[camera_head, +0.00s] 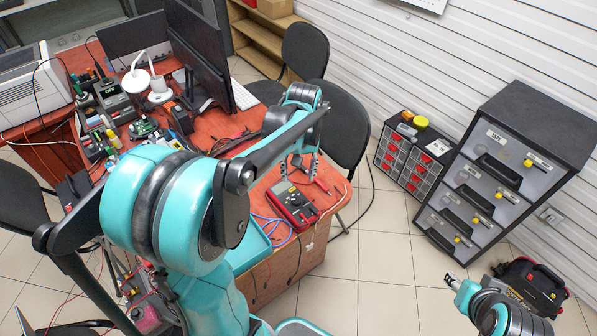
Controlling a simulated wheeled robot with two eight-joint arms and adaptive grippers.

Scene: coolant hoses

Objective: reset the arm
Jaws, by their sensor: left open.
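My left arm, teal and black, comes in from the left and reaches over the red-brown table (325,208). My left gripper (299,166) points down above the table, near its right end. Its fingers are apart, with nothing seen between them. A red and dark multimeter (292,203) lies on the table just below and in front of the gripper, apart from it. Part of my right arm shows at the lower right, over the floor. Its small end piece (456,284) is too unclear to show the jaws.
Blue hose or cable (274,229) lies by a teal tray (252,246) at the table's front edge. Monitors (203,50) and electronics crowd the table's left part. Black chairs (345,125) stand behind.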

